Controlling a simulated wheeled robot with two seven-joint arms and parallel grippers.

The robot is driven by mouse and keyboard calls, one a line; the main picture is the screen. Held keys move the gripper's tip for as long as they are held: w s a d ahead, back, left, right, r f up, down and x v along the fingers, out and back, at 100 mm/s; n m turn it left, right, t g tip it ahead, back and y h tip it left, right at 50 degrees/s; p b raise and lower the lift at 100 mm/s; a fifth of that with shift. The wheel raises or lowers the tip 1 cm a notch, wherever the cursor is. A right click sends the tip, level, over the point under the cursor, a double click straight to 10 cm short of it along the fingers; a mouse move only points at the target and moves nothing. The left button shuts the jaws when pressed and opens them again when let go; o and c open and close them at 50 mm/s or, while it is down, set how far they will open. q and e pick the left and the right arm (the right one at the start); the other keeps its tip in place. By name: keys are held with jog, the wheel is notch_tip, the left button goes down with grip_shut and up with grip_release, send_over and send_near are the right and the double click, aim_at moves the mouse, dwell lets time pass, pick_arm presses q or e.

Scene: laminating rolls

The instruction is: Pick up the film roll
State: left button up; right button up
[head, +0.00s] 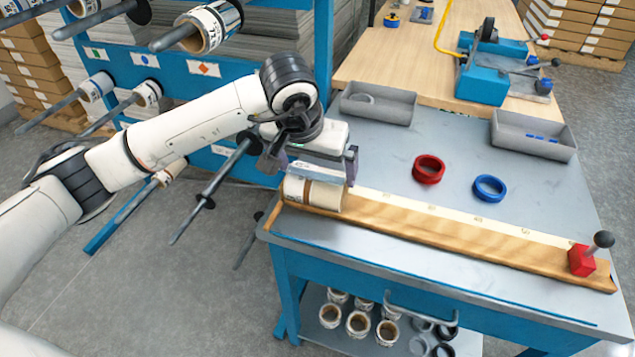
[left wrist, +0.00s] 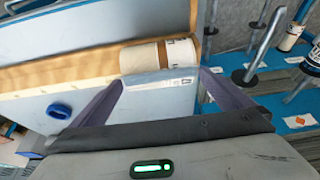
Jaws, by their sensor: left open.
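My left gripper (head: 312,166) is open directly above the roll, one finger towards each end. It also shows open in the left wrist view (left wrist: 160,80), with a pale, printed strip between the fingers. I cannot tell whether the fingers touch the roll. My right gripper is not in view.
The wooden board (head: 450,230) runs right to a red stop with a black knob (head: 583,258). A red ring (head: 429,169), a blue ring (head: 489,187) and two grey trays (head: 378,104) (head: 535,136) stand behind. A blue rack with rolls on rods (head: 208,27) is at left.

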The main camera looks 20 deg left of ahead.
pick_arm(q)
jog(key=shift+x, duration=0.75)
jog(key=c, duration=1.3)
jog(key=shift+r, duration=0.1)
jog(key=shift+c, duration=0.2)
jog(key=shift+r, duration=0.1)
